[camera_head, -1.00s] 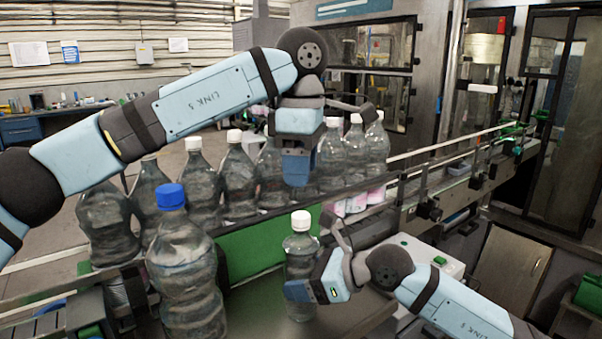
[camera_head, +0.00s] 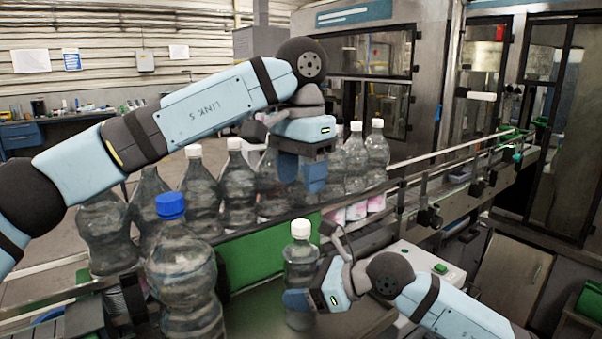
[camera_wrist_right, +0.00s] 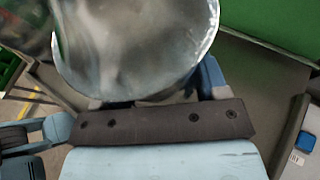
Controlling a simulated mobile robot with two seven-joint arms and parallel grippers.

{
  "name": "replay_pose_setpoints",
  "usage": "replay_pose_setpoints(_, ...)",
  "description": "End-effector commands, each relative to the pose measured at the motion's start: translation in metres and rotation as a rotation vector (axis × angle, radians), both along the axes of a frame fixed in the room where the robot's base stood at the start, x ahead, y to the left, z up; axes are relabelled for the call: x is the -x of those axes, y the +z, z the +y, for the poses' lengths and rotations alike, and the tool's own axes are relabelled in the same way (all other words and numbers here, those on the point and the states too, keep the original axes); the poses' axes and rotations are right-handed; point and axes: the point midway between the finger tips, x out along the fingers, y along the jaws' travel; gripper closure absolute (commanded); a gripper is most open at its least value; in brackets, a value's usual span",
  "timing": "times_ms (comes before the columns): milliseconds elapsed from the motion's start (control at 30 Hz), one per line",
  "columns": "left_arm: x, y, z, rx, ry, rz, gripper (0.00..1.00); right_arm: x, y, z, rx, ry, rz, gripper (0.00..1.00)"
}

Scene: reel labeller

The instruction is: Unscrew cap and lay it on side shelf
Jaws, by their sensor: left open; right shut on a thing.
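A small clear bottle (camera_head: 300,266) with a white cap (camera_head: 301,229) stands upright at the near side of the conveyor. My right gripper (camera_head: 301,300) is shut around its lower body. The bottle also fills the upper part of the right wrist view (camera_wrist_right: 135,45). The cap is on the bottle's neck. My left gripper (camera_head: 301,175) is open and empty, pointing down above the cap, with a clear gap between them. I cannot tell which surface is the side shelf.
A large bottle with a blue cap (camera_head: 171,206) stands left of the held bottle. Several white-capped bottles (camera_head: 238,190) line the conveyor behind, close to my left gripper. A white box with green buttons (camera_head: 428,262) lies behind my right arm. A rail (camera_head: 450,160) runs along the right.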

Motion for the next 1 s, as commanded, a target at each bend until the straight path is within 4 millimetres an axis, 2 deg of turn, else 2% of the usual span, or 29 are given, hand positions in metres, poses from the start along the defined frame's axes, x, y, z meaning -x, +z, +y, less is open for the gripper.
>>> replay_pose_setpoints(100, 0.0, 0.0, 0.0, 0.0, -0.1, 0.0, 0.48, 0.0, 0.0, 0.0, 0.0, 0.0, 0.0, 0.99)
replay_pose_setpoints(267, 0.0, -0.008, 0.0, -0.001, -0.147, 0.002, 0.48, 0.0, 0.0, 0.0, 0.0, 0.0, 0.0, 0.99)
replay_pose_setpoints(700, 0.0, -0.07, 0.0, 0.0, -0.145, 0.001, 0.48, 0.0, 0.0, 0.0, 0.0, 0.0, 0.0, 0.99)
replay_pose_setpoints(1000, 0.0, -0.081, 0.0, -0.001, -0.144, 0.0, 0.48, 0.0, 0.0, 0.0, 0.0, 0.0, 0.0, 0.99)
